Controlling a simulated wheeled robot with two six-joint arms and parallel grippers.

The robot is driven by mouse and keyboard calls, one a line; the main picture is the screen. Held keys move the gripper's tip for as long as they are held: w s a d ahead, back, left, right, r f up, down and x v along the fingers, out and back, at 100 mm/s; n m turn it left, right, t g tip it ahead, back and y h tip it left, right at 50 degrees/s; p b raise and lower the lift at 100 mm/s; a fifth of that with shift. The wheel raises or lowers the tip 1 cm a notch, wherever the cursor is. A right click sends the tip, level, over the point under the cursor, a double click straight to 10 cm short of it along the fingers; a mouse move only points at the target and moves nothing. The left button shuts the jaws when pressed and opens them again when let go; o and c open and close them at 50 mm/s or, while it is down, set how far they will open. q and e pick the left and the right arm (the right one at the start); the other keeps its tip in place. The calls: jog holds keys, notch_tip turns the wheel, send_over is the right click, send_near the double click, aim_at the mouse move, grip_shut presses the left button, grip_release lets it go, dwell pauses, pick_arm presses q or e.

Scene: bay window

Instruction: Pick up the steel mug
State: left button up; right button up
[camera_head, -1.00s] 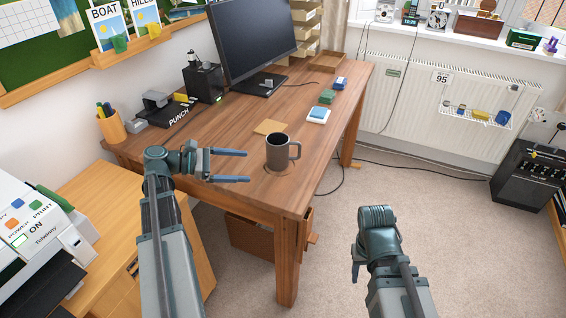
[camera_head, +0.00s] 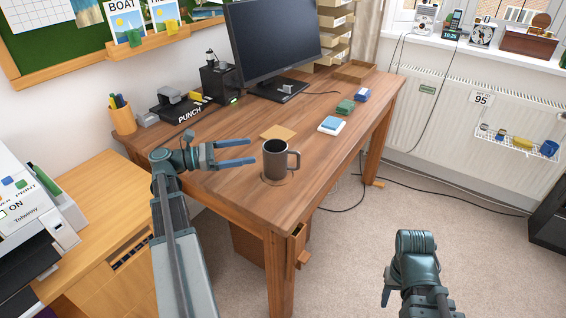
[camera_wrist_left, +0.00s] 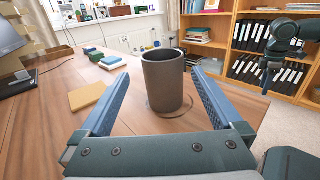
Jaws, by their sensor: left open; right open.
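The steel mug (camera_head: 275,160) is dark grey and stands upright near the front corner of the wooden desk (camera_head: 225,185). Its handle points right in the head view. My left gripper (camera_head: 254,153) is open just left of the mug, its fingers pointing at it. In the left wrist view the mug (camera_wrist_left: 163,80) stands ahead, between the lines of the two open fingers (camera_wrist_left: 155,98), and is not gripped. My right gripper (camera_head: 386,296) hangs low over the carpet, away from the desk; its fingers are mostly hidden.
A tan square pad (camera_head: 278,133) lies behind the mug. A blue-and-white block (camera_head: 331,125) and a green block (camera_head: 345,107) lie further back. The monitor (camera_head: 272,45) and hole punch (camera_head: 183,104) stand at the back.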

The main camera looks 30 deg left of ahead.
aim_at(286, 145)
pick_arm(q)
jog(key=x, duration=0.8)
jog(key=shift+d, duration=0.1)
jog(key=x, duration=0.5)
jog(key=shift+d+r, duration=0.15)
jog(key=shift+s, duration=0.1)
grip_shut()
